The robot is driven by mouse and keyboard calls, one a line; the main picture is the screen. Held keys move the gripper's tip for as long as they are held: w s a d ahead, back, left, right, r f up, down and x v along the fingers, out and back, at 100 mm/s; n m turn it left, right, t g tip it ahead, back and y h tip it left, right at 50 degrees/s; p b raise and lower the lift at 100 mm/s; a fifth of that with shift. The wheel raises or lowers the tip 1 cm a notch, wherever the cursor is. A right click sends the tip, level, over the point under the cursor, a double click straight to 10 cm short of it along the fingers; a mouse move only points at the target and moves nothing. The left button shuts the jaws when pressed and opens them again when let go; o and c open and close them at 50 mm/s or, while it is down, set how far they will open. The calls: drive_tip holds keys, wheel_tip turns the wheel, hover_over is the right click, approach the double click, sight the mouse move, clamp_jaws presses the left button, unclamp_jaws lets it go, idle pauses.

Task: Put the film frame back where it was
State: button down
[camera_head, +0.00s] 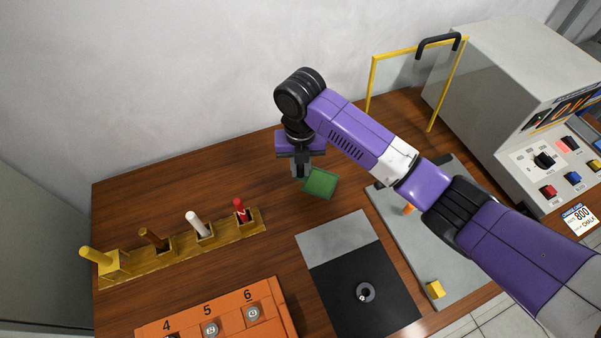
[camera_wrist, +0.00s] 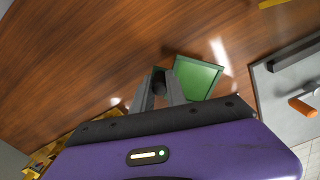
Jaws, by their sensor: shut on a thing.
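The film frame is a small green square panel with a darker green rim (camera_head: 320,183). It lies at the far middle of the wooden table, just right of my gripper (camera_head: 300,172). In the wrist view the film frame (camera_wrist: 197,79) extends to the right of my gripper's fingers (camera_wrist: 159,88). The fingers are shut on a dark piece at its left edge, which looks like its handle. The fingers hide part of this piece. I cannot tell whether the frame touches the table or is held slightly above it.
A yellow rack (camera_head: 188,246) with several coloured pegs stands left. An orange numbered box (camera_head: 215,318) is in front. A grey-and-black mat (camera_head: 346,240) bears a dark ring (camera_head: 365,292). Right are a grey plate (camera_head: 462,268), a yellow-framed clear screen (camera_head: 371,82) and a control machine (camera_head: 490,70).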

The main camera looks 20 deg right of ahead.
sight(300, 176)
drive_tip(key=shift+f, duration=1.75)
drive_tip(key=shift+f, duration=0.2)
drive_tip(key=c, duration=1.3)
unclamp_jaws()
drive_tip(key=shift+c, duration=0.2)
drive_tip(key=shift+r, duration=0.1)
wheel_tip(300, 176, up, 12)
drive_tip(key=shift+r+b, duration=0.15)
drive_tip(key=shift+b, duration=0.6)
